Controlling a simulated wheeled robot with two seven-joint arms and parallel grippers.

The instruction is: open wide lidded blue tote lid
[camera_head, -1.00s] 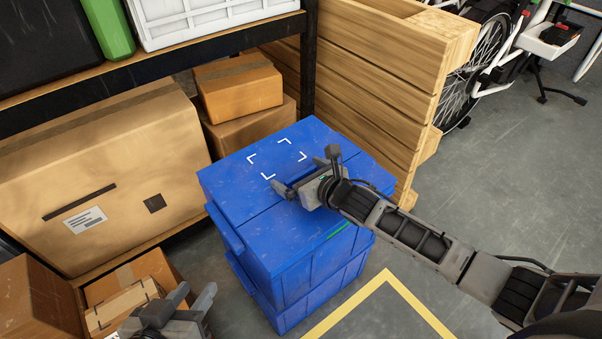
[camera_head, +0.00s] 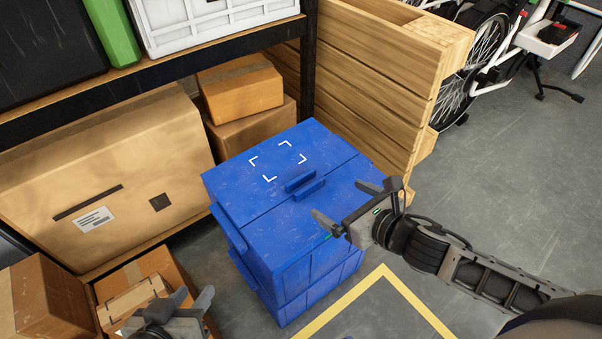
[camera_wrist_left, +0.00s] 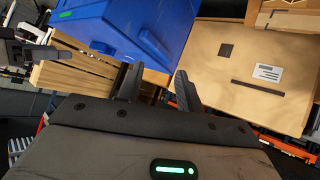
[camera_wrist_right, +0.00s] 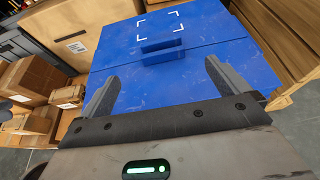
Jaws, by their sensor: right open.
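My right gripper (camera_head: 348,200) is open and empty over the tote's near right edge. In the right wrist view the handle pair (camera_wrist_right: 162,50) shows ahead, beyond and between the spread fingers. My left gripper (camera_head: 189,298) is open and empty, low to the left of the tote. The tote's side (camera_wrist_left: 140,30) shows in the left wrist view.
A shelf with a large cardboard box (camera_head: 105,180) and smaller boxes (camera_head: 238,85) stands behind and left. A wooden crate (camera_head: 385,70) stands close behind right. The floor (camera_head: 510,180) to the right is clear.

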